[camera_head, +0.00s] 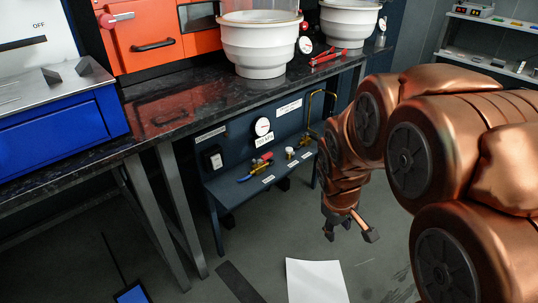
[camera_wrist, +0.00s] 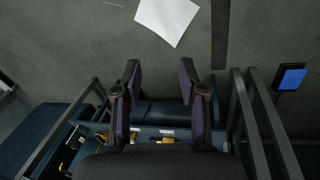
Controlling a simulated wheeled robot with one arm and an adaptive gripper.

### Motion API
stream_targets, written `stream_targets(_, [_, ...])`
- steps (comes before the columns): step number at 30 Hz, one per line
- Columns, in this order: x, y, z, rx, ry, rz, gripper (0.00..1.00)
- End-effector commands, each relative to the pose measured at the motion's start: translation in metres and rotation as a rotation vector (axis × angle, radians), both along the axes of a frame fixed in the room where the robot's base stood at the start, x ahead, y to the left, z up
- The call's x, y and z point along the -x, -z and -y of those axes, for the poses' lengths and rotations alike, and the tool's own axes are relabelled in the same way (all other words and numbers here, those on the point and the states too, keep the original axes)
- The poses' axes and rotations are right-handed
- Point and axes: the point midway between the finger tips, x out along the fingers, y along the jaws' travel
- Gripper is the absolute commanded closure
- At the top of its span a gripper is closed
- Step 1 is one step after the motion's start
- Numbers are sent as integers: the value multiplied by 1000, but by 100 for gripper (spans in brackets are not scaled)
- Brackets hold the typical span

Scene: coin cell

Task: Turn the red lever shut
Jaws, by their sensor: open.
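The red lever (camera_head: 264,157) sits on brass valve fittings on a low dark-blue panel stand (camera_head: 217,193) under the bench. A blue lever (camera_head: 244,178) lies just in front of it, to the left. My gripper (camera_head: 350,231) is open and empty, pointing down to the right of the stand and apart from it. In the wrist view the two fingers of my gripper (camera_wrist: 160,82) stand wide apart. Behind them, the stand shows with yellow fittings (camera_wrist: 102,135); I cannot make out the red lever there.
A gauge (camera_head: 262,126) and a thin pipe stand on the panel. Above is a dark bench (camera_head: 185,98) with white tubs (camera_head: 262,50) and red tools. Table legs (camera_head: 180,215) stand left. A white sheet (camera_head: 315,281) lies on the floor, which is mostly clear in front.

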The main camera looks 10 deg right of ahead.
Motion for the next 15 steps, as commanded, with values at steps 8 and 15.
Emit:
stream_targets(8, [-115,15,43,124,-269,198,58])
stream_targets(15, [-201,30,62,226,-531,357,58])
